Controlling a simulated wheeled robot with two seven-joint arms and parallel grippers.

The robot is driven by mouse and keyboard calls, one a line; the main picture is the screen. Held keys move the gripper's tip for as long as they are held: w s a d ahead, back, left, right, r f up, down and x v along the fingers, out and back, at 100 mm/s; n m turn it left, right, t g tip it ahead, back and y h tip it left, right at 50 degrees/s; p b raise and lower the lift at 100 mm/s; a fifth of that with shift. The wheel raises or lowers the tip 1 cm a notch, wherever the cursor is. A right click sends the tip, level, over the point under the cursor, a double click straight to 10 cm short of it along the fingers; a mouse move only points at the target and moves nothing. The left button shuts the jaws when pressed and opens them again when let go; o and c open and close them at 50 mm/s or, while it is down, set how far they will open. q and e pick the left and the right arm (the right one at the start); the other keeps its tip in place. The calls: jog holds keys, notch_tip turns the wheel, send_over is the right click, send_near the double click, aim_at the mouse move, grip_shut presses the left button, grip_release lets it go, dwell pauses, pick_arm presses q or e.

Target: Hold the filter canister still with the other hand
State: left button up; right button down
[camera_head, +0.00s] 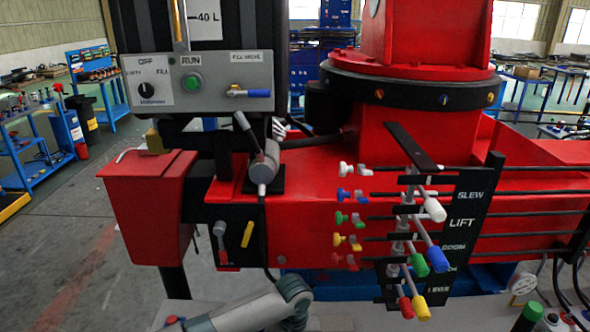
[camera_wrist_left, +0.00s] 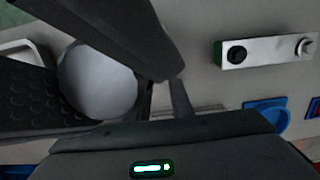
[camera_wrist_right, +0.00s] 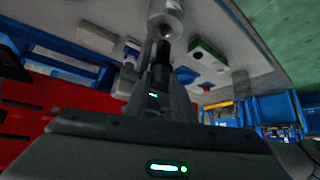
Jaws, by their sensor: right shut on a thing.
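In the left wrist view a smooth grey rounded body (camera_wrist_left: 98,80), which looks like the filter canister, lies between the spread fingers of my left gripper (camera_wrist_left: 105,85). One finger pad is close to its side; I cannot tell whether it touches. In the right wrist view my right gripper (camera_wrist_right: 156,95) is shut on a dark narrow part (camera_wrist_right: 160,72). A pale grey cylinder (camera_wrist_right: 166,18) stands just beyond that part. I cannot tell whether it is the same canister. Neither gripper's fingertips show in the head view.
The red crane body (camera_head: 330,205) carries coloured levers (camera_head: 420,260) at right. A grey control panel (camera_head: 200,85) is above. The pale bench (camera_head: 340,318) runs along the bottom, under my grey arm. A small box with knobs (camera_wrist_left: 265,50) stands near the left gripper, with a blue holder (camera_wrist_left: 268,115).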

pick_arm(q)
notch_tip(320, 180, up, 7)
jog(key=shift+w+d+f, duration=0.15)
jog(key=shift+d, duration=0.1)
pick_arm(e)
jog(key=shift+w, duration=0.1)
jog(key=shift+f, duration=0.1)
jog(key=shift+d, duration=0.1)
